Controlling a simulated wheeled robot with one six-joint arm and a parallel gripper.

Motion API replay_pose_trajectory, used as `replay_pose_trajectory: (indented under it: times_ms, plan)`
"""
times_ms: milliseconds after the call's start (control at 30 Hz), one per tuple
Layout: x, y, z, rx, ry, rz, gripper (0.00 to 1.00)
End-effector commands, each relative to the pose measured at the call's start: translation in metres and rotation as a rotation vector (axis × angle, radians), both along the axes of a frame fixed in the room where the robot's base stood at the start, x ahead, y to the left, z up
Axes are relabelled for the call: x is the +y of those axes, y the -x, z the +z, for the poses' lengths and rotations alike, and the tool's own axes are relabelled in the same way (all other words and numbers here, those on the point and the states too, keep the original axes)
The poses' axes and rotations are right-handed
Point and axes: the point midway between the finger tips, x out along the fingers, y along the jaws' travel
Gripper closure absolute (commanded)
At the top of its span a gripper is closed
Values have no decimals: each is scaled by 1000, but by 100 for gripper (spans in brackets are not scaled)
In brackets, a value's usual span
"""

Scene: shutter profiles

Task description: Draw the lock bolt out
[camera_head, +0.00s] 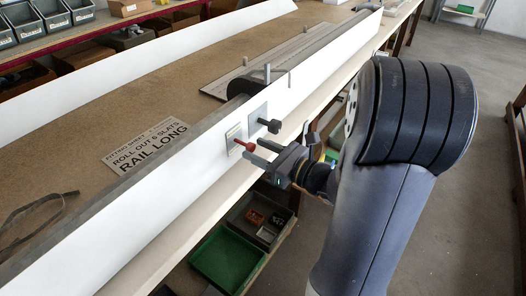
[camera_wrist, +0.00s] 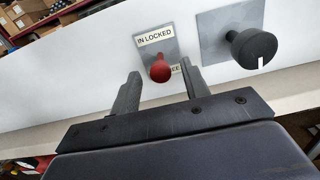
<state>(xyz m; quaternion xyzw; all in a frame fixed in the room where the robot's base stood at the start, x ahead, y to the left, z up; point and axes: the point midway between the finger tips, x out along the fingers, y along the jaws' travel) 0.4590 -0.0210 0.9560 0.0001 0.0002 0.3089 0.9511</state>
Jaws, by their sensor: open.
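The lock bolt has a red knob (camera_head: 245,143) that sticks out of a small pale plate (camera_head: 233,138) on the white profile's front face. In the wrist view the red knob (camera_wrist: 160,70) stands before a plate reading "IN LOCKED" (camera_wrist: 155,37), with a second label partly hidden behind it. My gripper (camera_head: 258,150) is open in front of the plate. In the wrist view its two fingers (camera_wrist: 159,85) stand left and right of the red knob, with gaps on both sides. I cannot tell how far the fingertips reach along the knob.
A black knob (camera_wrist: 252,48) on a grey plate (camera_wrist: 212,35) sits close to the right of the bolt. The long white profile (camera_head: 150,195) runs across the bench (camera_head: 60,140). A green bin (camera_head: 228,262) stands below the bench edge.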

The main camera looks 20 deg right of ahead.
Motion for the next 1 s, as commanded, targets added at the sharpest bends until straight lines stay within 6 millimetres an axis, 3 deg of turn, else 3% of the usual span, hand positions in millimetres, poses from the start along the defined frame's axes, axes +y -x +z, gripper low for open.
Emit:
replay_pose_trajectory:
  times_ms: [167, 700, 1000]
  plan:
    - [-6, 6, 0, -1, 1, -3, 56]
    - [-50, 67, 0, 0, -1, -6, 56]
    - [-63, 86, 0, 0, 0, -2, 56]
